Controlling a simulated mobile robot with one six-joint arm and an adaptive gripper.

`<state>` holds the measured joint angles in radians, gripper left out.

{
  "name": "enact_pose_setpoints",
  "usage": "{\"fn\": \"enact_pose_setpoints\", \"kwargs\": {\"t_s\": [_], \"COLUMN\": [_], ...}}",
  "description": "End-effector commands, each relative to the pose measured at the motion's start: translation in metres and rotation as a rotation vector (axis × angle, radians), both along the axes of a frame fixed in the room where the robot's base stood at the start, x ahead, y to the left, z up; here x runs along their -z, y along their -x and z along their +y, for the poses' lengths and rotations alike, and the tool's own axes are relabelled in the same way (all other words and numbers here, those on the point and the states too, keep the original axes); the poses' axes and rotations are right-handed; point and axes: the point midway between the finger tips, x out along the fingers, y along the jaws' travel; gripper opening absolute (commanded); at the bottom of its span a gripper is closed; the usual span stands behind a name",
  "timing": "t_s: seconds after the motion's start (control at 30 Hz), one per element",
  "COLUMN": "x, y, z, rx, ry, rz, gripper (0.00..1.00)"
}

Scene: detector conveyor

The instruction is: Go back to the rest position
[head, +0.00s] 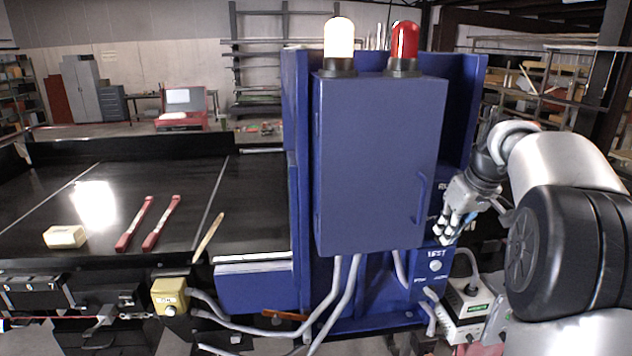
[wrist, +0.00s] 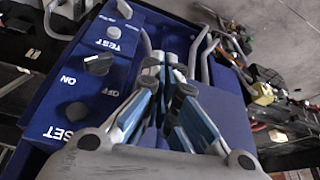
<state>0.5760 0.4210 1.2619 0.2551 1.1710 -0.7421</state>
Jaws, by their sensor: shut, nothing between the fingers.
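My gripper (head: 452,226) is at the right side of the blue detector cabinet (head: 375,160) in the head view, close to its lower control panel (head: 432,266). In the wrist view my gripper (wrist: 170,80) has its fingers together and holds nothing. The panel's dark ON/OFF knob (wrist: 98,64), a round button by the TEST label (wrist: 114,32) and a dark knob by the RESET label (wrist: 77,111) show left of the fingers. I cannot tell whether the fingers touch the panel.
A black conveyor (head: 120,200) at left carries a pale block (head: 65,237), two red-handled tools (head: 152,224) and a thin wooden stick (head: 208,237). A white lamp (head: 339,40) and a red lamp (head: 404,40) top the cabinet. Grey cables (head: 345,290) hang below. A white box (head: 466,308) stands below my gripper.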

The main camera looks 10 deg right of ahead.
Motion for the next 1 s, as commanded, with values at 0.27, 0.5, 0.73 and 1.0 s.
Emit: {"fn": "enact_pose_setpoints", "kwargs": {"t_s": [0.27, 0.5, 0.73, 1.0], "x": [0.039, 0.116, 0.221, 0.31], "y": [0.044, 0.135, 0.233, 0.3], "z": [0.086, 0.184, 0.242, 0.264], "rx": [0.018, 0.053, 0.08, 0.098], "ry": [0.005, 0.011, 0.01, 0.003], "rz": [0.007, 0.005, -0.012, -0.029], "gripper": [0.0, 0.0, 0.0, 0.0]}}
